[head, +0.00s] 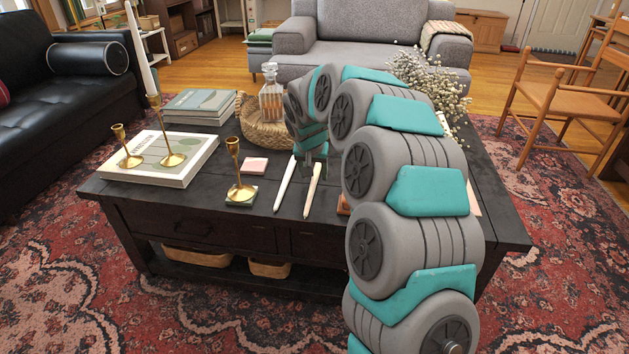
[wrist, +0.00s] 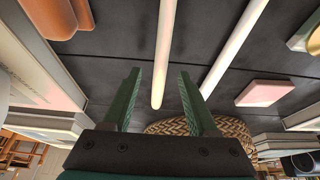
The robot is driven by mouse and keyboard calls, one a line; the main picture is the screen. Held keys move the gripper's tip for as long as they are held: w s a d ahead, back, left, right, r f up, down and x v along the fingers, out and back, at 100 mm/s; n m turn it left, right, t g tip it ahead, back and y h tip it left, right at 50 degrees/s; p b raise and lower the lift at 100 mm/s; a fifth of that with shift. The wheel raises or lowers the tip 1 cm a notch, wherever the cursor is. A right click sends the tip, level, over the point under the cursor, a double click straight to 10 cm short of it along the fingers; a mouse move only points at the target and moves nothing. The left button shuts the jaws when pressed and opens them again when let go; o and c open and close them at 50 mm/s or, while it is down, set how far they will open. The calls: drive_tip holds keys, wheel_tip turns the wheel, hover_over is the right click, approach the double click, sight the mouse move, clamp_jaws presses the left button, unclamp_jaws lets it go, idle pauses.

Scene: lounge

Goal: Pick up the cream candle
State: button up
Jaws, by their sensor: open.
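The cream candle (head: 312,190) is a slim taper lying on the dark coffee table. A whiter taper candle (head: 284,184) lies just left of it. My gripper (head: 309,168) is over the far end of the cream candle, pointing down. In the wrist view my gripper (wrist: 159,73) is open, and the cream candle (wrist: 163,45) runs between its two green fingers. I cannot tell how far above the candle the fingertips are. The whiter candle (wrist: 234,48) passes to the right of the fingers there.
A brass candlestick (head: 234,170) stands left of the candles, near a pink block (head: 255,165). A woven tray (head: 262,133) with a glass decanter (head: 271,95) lies behind. A book (head: 160,158) bears two more candlesticks, one with a white candle (head: 140,50). White flowers (head: 432,78) stand right.

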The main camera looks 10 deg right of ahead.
drive_tip(key=shift+x, duration=0.85)
drive_tip(key=shift+f, duration=0.15)
clamp_jaws()
